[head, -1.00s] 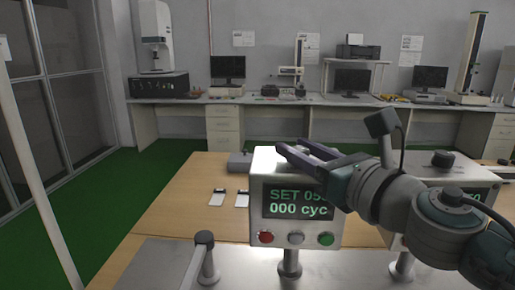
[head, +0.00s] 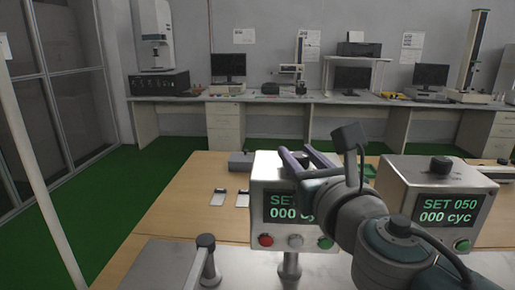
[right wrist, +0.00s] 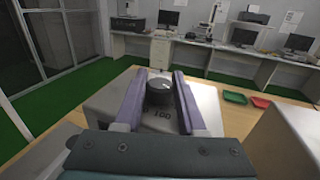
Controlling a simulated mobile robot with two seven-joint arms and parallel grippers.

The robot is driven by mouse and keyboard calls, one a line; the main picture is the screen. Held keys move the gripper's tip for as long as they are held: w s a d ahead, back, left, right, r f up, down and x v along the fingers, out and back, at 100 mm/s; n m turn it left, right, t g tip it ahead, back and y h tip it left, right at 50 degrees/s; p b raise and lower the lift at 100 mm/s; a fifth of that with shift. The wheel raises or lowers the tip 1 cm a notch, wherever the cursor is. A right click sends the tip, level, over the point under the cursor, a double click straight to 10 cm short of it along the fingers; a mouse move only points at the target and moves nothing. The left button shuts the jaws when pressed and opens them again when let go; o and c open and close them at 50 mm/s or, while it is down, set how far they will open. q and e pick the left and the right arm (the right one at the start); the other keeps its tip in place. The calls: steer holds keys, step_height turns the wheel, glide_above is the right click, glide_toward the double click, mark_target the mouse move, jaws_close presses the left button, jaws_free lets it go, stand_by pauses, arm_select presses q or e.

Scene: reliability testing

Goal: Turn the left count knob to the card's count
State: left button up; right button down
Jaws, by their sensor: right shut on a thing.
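The left count box (head: 268,175) is a metal box with a dark display. The display (head: 282,207) reads "000 cyc" below a "SET" line whose number my right arm hides. My right gripper (head: 296,152) is over the box top with its purple fingers on either side of the left count knob. In the right wrist view the dark round knob (right wrist: 159,92) with a pale mark sits between the fingers, which are shut on it. Lettering that looks like "100" shows on the box top in front of it. My left gripper is not in view.
A second box (head: 396,192) at the right reads "SET 050, 000 cyc" and has its own black knob (head: 440,164). Green and red trays (right wrist: 234,98) lie behind the boxes.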

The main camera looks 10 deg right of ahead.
steer(key=m+h, duration=0.1)
steer(key=h, duration=0.1)
steer(key=m+h+b, duration=0.1)
steer(key=h, duration=0.1)
steer(key=shift+a+f+m, duration=0.1)
steer(key=shift+f+m, duration=0.05)
steer(key=shift+m, duration=0.25)
steer(key=m+g+h+b, duration=0.1)
steer(key=m+h+b, duration=0.1)
steer(key=h, duration=0.1)
steer(key=shift+m+g+h+b, duration=0.75)
steer(key=shift+m+g+h, duration=0.15)
steer(key=shift+h, duration=0.6)
steer(key=c, duration=0.5)
jaws_free()
